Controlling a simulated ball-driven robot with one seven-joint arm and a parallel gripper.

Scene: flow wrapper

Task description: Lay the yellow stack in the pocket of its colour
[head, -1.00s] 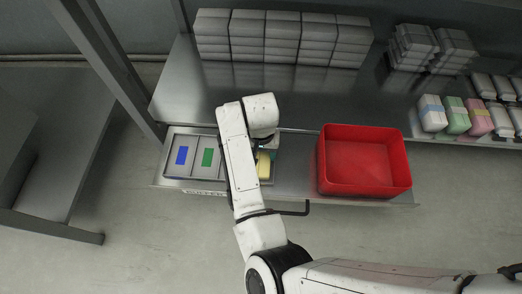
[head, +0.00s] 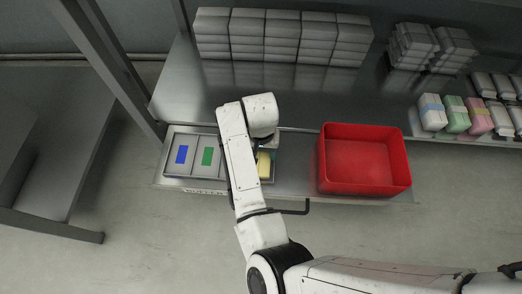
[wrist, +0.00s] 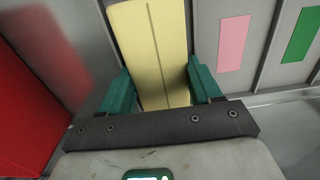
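The yellow stack (wrist: 152,45) fills the middle of the wrist view, with a dark line down its length. It also shows beside my arm in the head view (head: 264,165). My gripper (wrist: 160,80) has one teal finger close against each long side of the stack. The stack is at the rightmost pocket of the tray (head: 165,172), beside the pocket with a pink patch (wrist: 233,42). The stack covers any colour patch beneath it. I cannot tell whether it touches the pocket floor. In the head view my arm hides the fingers and the pink patch.
The blue pocket (head: 182,155) and green pocket (head: 207,157) are empty. An empty red bin (head: 365,165) stands right of the tray. Pale stacks (head: 285,38) line the shelf behind.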

